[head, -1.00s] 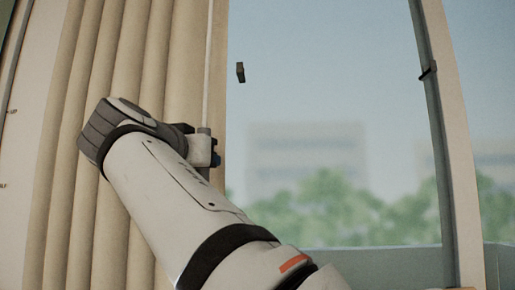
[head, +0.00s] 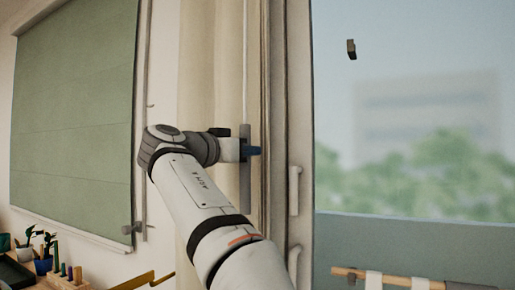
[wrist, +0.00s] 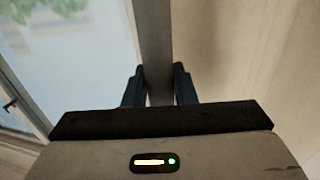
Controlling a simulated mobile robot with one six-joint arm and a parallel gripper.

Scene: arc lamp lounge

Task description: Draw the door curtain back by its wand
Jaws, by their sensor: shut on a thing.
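The door curtain (head: 212,75) is beige and hangs in a narrow bunch left of the door's white frame in the head view. It also fills the right of the wrist view (wrist: 240,50). Its wand (head: 246,60) is a thin pale rod with a thicker grey lower part, hanging upright along the curtain. My gripper (head: 250,151) is shut on the grey part. In the wrist view the wand (wrist: 154,45) stands between my two dark blue fingers (wrist: 159,88). My forearm hides the lower part of the curtain.
The door frame has pale handles (head: 294,190). Glass and a low outer wall (head: 400,240) lie to the right, with a rail (head: 400,279) holding cloths. A green panel (head: 75,110) hangs at left. Potted plants (head: 42,262) stand lower left.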

